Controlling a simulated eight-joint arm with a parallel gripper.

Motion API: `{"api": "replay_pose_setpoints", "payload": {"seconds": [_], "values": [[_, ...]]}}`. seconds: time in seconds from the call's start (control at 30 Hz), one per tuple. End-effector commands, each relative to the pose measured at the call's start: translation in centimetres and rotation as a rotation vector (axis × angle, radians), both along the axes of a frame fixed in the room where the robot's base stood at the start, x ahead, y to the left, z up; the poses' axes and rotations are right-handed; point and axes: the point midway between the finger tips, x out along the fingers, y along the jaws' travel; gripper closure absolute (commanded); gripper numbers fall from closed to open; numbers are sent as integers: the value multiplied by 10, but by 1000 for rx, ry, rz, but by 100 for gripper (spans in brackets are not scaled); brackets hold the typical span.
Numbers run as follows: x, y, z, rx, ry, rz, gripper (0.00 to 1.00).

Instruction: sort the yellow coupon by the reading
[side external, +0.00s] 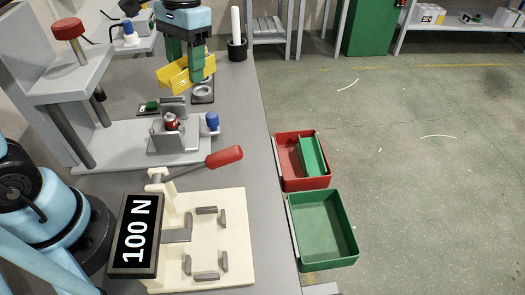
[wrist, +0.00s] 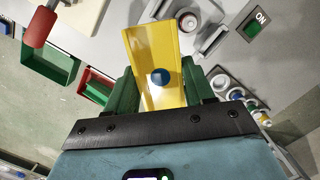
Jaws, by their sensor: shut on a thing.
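My gripper (side external: 186,68) is shut on the yellow coupon (side external: 172,78), a bent, channelled sheet, and holds it above the back of the grey bench. In the wrist view the yellow coupon (wrist: 152,50) stands between the two green fingers of my gripper (wrist: 160,90). A round blue spot shows at its middle; I cannot tell what it is. The display (side external: 135,236) reads 100 N. The red bin (side external: 279,165) holds a green piece (side external: 312,155). The green bin (side external: 324,230) beside it looks empty.
A cream plate (side external: 232,262) with grey blocks and a red-handled lever (side external: 222,157) lies at the front. A grey press (side external: 70,82) with a vice (side external: 172,138) and blue knob (side external: 212,121) stands left. A green ON switch (wrist: 254,31) shows in the wrist view.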

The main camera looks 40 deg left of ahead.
Motion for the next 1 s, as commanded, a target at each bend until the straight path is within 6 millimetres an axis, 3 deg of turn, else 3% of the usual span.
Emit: {"api": "replay_pose_setpoints", "payload": {"seconds": [0.47, 0.83, 1.0], "values": [[0, 0, 3, 0, 0, 0, 82], [0, 0, 51, 0, 0, 0, 82], [11, -32, 52, 0, 0, 75, 82]]}}
